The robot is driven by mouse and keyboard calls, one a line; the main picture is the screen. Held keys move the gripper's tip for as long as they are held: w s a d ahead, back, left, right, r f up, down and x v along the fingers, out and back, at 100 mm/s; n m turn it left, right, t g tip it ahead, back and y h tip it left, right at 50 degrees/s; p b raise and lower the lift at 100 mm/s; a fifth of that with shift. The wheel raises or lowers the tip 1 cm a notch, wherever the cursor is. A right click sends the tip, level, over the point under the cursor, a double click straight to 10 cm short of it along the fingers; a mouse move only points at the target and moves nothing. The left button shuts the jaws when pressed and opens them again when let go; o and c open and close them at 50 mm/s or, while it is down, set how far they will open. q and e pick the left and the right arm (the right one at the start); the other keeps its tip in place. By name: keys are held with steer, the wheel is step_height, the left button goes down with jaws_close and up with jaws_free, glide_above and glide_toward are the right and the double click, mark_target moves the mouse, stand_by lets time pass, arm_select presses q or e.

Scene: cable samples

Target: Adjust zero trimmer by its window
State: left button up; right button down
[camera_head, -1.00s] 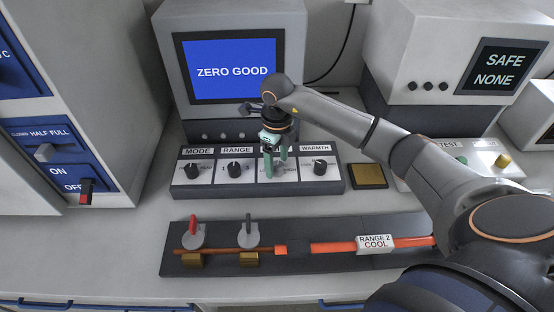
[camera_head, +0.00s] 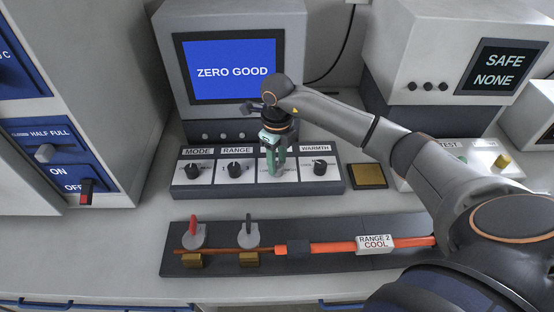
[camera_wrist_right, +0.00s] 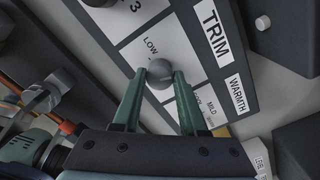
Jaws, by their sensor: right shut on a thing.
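The trimmer is a grey round knob (camera_wrist_right: 160,74) on a white plate labelled TRIM, with LOW printed beside it in the right wrist view. My right gripper (camera_wrist_right: 160,76) has its two green fingers on either side of the knob and is shut on it. In the head view my right gripper (camera_head: 275,172) points down at the panel between the RANGE and WARMTH plates, and its fingers hide the knob there. The window is a blue screen (camera_head: 235,72) above the panel, reading ZERO GOOD. My left gripper is not in view.
MODE knob (camera_head: 193,168), RANGE knob (camera_head: 234,168) and WARMTH knob (camera_head: 320,166) flank the fingers closely. In front lies a dark rail (camera_head: 215,265) with an orange cable and a RANGE 2 COOL tag (camera_head: 375,242). A right-hand screen (camera_head: 500,68) reads SAFE NONE.

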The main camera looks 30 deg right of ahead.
mark_target(277, 164)
steer(key=shift+c, duration=2.2)
jaws_free()
steer(key=shift+r, duration=0.1)
step_height(277, 164, up, 12)
steer(key=shift+r, duration=0.2)
